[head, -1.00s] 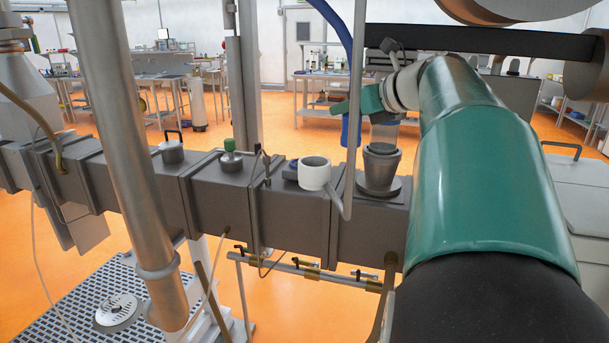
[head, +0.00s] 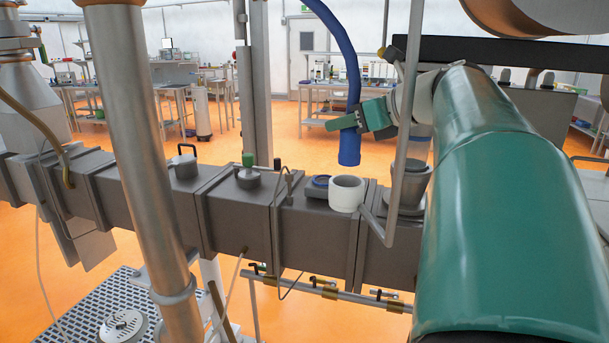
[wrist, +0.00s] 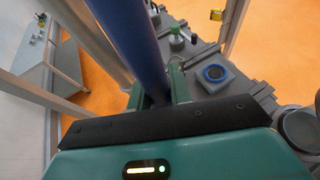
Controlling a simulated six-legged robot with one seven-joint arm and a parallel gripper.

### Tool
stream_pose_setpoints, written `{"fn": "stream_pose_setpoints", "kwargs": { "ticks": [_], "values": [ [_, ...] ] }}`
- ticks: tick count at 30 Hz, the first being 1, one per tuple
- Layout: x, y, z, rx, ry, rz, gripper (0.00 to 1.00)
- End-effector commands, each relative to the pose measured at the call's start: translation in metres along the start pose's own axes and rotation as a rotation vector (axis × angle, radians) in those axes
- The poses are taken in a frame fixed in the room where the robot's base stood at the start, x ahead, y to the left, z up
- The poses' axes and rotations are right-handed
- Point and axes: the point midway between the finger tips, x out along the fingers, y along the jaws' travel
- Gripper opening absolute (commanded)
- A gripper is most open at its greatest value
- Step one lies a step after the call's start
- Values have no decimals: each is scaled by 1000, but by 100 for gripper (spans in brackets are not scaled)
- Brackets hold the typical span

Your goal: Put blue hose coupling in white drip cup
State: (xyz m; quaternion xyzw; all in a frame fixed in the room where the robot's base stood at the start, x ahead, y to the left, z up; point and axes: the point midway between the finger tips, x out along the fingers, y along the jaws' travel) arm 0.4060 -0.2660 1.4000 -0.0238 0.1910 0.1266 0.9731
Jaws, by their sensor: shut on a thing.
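The blue hose coupling (head: 349,152) is the lower end of a blue hose and hangs roughly upright. My gripper (head: 343,124) is shut on the hose just above it; in the wrist view the blue hose (wrist: 135,45) passes between my green fingers (wrist: 160,86). The white drip cup (head: 346,196) stands on the grey beam. In the head view the coupling shows just above the cup's rim, apart from it; its exact depth is hard to tell. I cannot make out the cup in the wrist view.
A grey block with a blue ring (head: 319,187) sits left of the cup; it also shows in the wrist view (wrist: 214,74). A steel hopper (head: 410,185) and a thin upright pipe (head: 401,130) stand to the right. A green-topped fitting (head: 248,172) is farther left.

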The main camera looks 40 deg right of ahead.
Motion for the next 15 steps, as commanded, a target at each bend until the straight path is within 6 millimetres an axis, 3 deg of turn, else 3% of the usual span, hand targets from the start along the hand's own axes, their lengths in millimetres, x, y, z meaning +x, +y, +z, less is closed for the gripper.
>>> {"fn": "stream_pose_setpoints", "kwargs": {
  "ticks": [3, 15],
  "values": [
    [7, 0, -21, 2, 0, 1, 0],
    [28, 0, -66, 0, 0, 0, 0]
  ]
}}
